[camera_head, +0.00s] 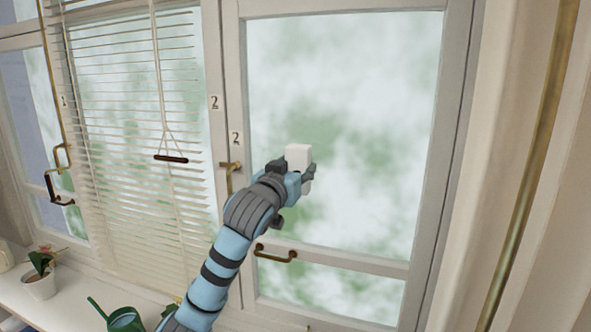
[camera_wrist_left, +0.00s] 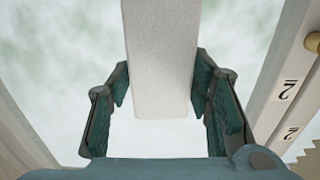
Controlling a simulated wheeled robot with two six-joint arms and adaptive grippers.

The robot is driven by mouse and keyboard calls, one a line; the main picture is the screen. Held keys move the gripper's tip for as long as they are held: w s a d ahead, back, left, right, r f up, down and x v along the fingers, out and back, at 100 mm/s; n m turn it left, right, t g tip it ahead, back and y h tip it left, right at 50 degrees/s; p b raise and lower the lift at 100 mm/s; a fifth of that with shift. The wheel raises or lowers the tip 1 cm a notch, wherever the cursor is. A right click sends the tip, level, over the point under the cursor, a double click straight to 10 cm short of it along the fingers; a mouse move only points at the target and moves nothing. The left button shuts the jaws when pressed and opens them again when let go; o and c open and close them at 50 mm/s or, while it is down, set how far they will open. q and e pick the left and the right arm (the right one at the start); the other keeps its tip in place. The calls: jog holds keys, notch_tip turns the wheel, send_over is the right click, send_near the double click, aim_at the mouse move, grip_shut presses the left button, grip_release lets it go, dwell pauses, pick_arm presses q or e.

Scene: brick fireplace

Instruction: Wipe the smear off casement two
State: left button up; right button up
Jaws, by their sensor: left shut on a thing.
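Casement two (camera_head: 428,150) is the white-framed window marked 2 in the middle of the head view, with a large upper pane (camera_head: 375,110) and a smaller lower one. My left gripper (camera_head: 294,172) is in front of the upper pane's left half, shut on a white block-like sponge (camera_head: 298,153). In the left wrist view the sponge (camera_wrist_left: 160,60) sits between both fingers (camera_wrist_left: 160,90), with the pale glass beyond. I cannot tell whether it touches the glass. No smear stands out from the cloudy green and white behind the glass; my arm and sponge hide part of it.
A brass latch (camera_head: 231,166) sits on the frame's left, and a brass pull (camera_head: 275,254) is on the lower rail. A slatted blind (camera_head: 130,130) with a cord hangs at left. A potted plant (camera_head: 40,286) and green watering can (camera_head: 124,319) stand on the sill.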

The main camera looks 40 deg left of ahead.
aim_at(321, 163)
pick_arm(q)
jog(key=shift+p+x, duration=0.45)
jog(key=shift+x, duration=0.4)
jog(key=d+p, duration=0.1)
jog(key=w+d+p, duration=0.1)
jog(key=d, duration=0.1)
jog(key=shift+d+r, duration=0.1)
jog(key=shift+r, duration=0.05)
jog(key=shift+w+d+p, duration=0.1)
jog(key=shift+d+p, duration=0.2)
jog(key=shift+w, duration=0.1)
jog(key=shift+s+a, duration=0.25)
jog(key=shift+a, duration=0.4)
jog(key=shift+s+a, duration=0.2)
jog(key=shift+a, duration=0.45)
jog(key=shift+s+a, duration=0.25)
jog(key=shift+a, duration=0.45)
